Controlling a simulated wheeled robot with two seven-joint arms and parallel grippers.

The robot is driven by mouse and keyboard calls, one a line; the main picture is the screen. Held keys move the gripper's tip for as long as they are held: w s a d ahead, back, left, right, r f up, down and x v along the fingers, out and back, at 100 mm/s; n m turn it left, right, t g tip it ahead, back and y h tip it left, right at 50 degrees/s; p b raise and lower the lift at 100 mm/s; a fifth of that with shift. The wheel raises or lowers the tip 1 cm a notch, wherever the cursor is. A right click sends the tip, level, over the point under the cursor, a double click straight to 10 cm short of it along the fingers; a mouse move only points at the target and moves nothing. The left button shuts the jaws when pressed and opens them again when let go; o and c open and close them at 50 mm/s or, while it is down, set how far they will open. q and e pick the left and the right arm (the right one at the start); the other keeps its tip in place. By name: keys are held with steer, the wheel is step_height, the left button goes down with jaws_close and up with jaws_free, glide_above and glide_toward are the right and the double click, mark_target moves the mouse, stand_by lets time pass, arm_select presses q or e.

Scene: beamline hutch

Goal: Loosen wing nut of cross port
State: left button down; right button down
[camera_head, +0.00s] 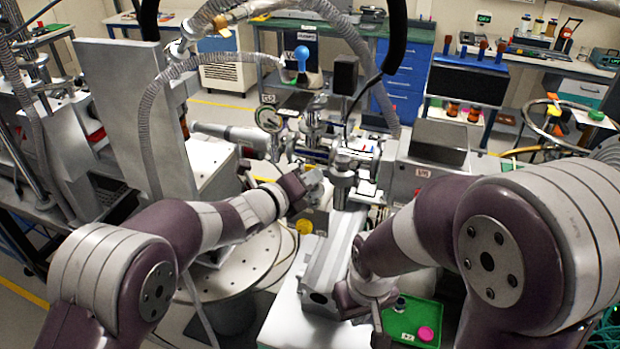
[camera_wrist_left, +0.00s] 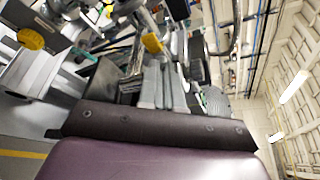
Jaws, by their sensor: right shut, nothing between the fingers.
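The metal cross port (camera_head: 343,172) stands among the beamline fittings in the middle of the head view. I cannot make out its wing nut at this size. My left gripper (camera_head: 314,181) is just left of the cross port, at about its height. Whether it touches the port, and whether its fingers are open, I cannot tell. My right gripper (camera_head: 380,318) is low, beside the green tray (camera_head: 436,313), shut and empty.
The green tray holds a pink round piece (camera_head: 426,333) and a small dark-topped item (camera_head: 400,304). A yellow knob (camera_head: 304,227) sits below my left gripper; one also shows in the left wrist view (camera_wrist_left: 31,39). A grey box (camera_head: 437,150) stands right of the port. Flexible hoses arch overhead.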

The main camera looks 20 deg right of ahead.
arm_select(q)
steer(key=shift+s+d+f+n+t+h+b, duration=0.25)
steer(key=shift+n+t+b, duration=1.2)
steer(key=shift+n+b, duration=3.6)
steer(key=shift+w+a+f+n+t+h+b, duration=0.1)
steer(key=shift+f+n+t+b, duration=0.25)
steer(key=shift+n+t+b, duration=2.95)
steer(key=shift+s+d+f+n+g+h+b, duration=0.15)
steer(key=shift+f+n+g+b, duration=0.2)
steer(key=shift+n+b, duration=6.4)
steer(key=m+b, duration=0.3)
steer(key=shift+r, duration=0.1)
steer(key=c, duration=1.3)
jaws_free()
